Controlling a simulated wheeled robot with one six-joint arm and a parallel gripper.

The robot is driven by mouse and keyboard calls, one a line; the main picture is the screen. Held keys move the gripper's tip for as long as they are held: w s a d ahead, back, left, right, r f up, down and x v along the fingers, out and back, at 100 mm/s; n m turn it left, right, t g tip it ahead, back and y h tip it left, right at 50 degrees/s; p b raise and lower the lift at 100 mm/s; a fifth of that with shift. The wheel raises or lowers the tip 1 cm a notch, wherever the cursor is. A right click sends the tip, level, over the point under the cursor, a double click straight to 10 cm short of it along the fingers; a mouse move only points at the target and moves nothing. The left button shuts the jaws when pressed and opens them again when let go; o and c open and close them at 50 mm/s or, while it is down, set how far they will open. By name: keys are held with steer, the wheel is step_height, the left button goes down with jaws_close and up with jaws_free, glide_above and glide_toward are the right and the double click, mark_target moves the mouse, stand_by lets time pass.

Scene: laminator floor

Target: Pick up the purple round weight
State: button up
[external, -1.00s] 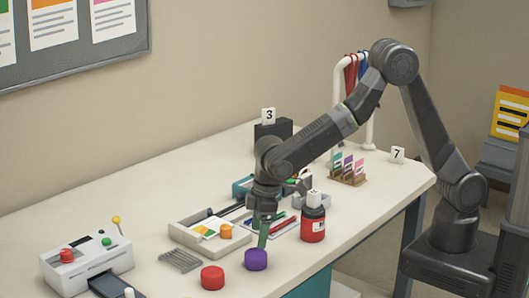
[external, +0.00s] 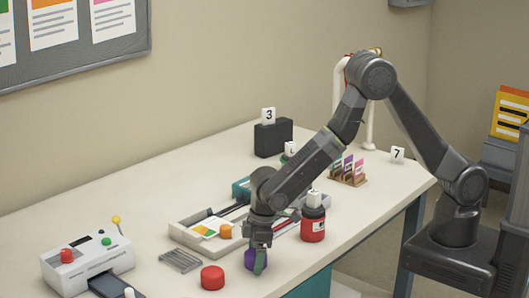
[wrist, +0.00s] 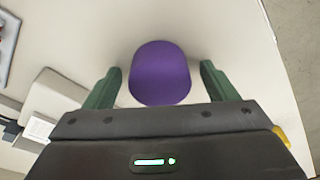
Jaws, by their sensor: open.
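The purple round weight (external: 249,260) stands on the white table near its front edge, partly hidden behind my gripper in the external view. My gripper (external: 258,262) points down at the weight with its jaws open. In the wrist view the purple weight (wrist: 160,73) lies between the two green fingers of my gripper (wrist: 160,85), with a gap on each side. Whether the fingers touch it lower down cannot be told.
A red round weight (external: 212,277) stands close to the left. A red bottle (external: 313,226) stands to the right. A white tray (external: 181,232) and a wire rack (external: 181,260) lie behind. A white machine (external: 75,265) is at the far left. The table's front edge is near.

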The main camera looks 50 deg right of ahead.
steer(key=c, duration=1.3)
steer(key=shift+r, duration=0.1)
